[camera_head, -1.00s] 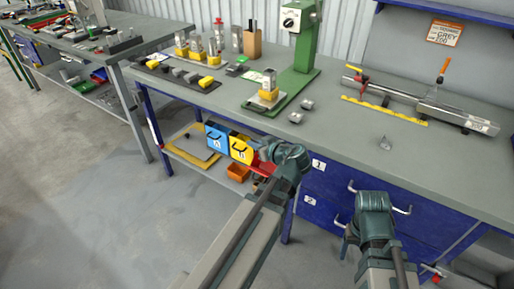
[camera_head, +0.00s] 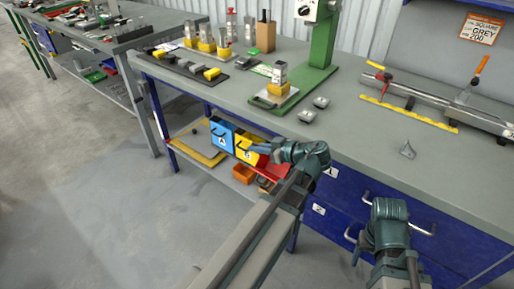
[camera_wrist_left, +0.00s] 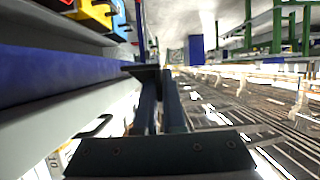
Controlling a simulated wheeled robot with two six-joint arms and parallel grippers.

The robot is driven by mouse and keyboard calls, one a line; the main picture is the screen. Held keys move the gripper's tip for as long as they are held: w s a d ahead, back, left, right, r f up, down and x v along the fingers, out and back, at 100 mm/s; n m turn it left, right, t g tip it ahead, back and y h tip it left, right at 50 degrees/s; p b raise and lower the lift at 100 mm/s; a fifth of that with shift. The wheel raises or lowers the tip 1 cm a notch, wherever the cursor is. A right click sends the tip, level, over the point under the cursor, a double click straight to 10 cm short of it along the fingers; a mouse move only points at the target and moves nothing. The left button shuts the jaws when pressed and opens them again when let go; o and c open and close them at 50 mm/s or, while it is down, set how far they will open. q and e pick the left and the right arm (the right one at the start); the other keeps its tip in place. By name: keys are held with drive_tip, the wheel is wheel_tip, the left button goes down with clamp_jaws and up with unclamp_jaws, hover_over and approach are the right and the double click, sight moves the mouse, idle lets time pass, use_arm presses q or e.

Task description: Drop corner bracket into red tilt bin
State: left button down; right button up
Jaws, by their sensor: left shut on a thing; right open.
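The arm hides part of the bin. In the left wrist view its fingers (camera_wrist_left: 160,85) are shut on a small dark piece, seemingly the corner bracket (camera_wrist_left: 144,71), at the fingertips. The bracket cannot be made out clearly in the head view. My right gripper (camera_head: 357,254) is open, in front of the blue drawers, pointing down.
A blue bin (camera_head: 221,133) and a yellow bin (camera_head: 243,147) stand left of the red one. An orange box (camera_head: 243,174) is below. The workbench edge is just above my left gripper.

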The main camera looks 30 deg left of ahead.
use_arm(q)
drive_tip(key=b, duration=1.2)
hover_over(264, 175)
drive_tip(key=shift+w+f, duration=0.2)
drive_tip(key=shift+f, duration=5.75)
drive_tip(key=c, duration=0.9)
unclamp_jaws()
drive_tip(key=shift+p+v, duration=2.8)
drive_tip(key=shift+v, duration=4.15)
